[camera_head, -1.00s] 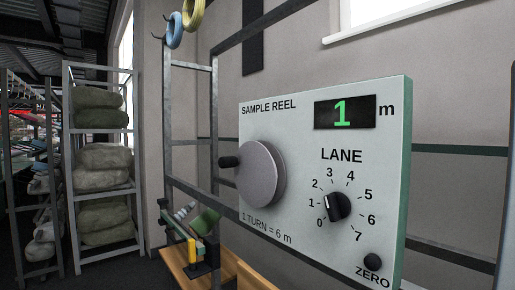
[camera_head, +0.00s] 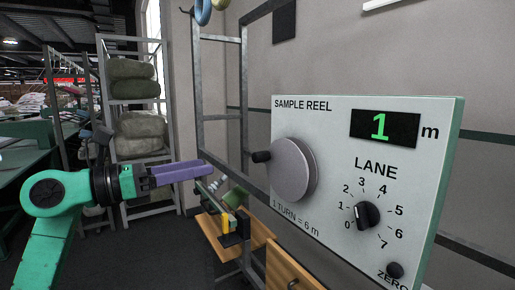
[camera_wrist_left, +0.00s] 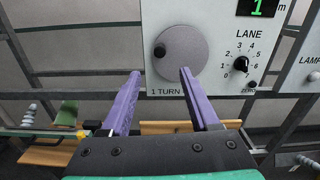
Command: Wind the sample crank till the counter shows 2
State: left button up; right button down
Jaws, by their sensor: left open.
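The sample reel panel (camera_head: 340,120) is a pale board. Its counter (camera_head: 385,128) reads a green 1 m. The crank is a round grey disc (camera_head: 294,170) with a dark handle (camera_head: 261,156) sticking out at its left side. In the left wrist view the disc (camera_wrist_left: 182,55) and handle (camera_wrist_left: 160,51) lie beyond the fingertips. My left gripper (camera_head: 205,168) has purple fingers and is open and empty, left of the crank and apart from it. It also shows in the left wrist view (camera_wrist_left: 160,74). My right gripper is out of view.
The panel also has a black lane knob (camera_head: 367,215) and a zero button (camera_head: 395,270). A metal frame (camera_head: 220,115) stands behind. Wooden boards (camera_head: 285,268) lie below the panel. Shelves with rolled bundles (camera_head: 133,90) stand at the left.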

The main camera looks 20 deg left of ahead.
pick_arm(q)
jog(key=p, duration=0.6)
send_near(253, 158)
jog(key=r+x, duration=0.1)
jog(key=x, duration=0.6)
jog(key=p+x, duration=0.1)
jog(key=x, duration=0.1)
jog(key=p+x, duration=0.1)
jog(key=x, duration=0.1)
jog(key=shift+s+d+f, duration=0.15)
jog(key=shift+s+f, duration=0.05)
jog(key=shift+f, duration=0.1)
jog(key=shift+w+f, duration=0.1)
jog(key=shift+f, duration=0.05)
grip_shut()
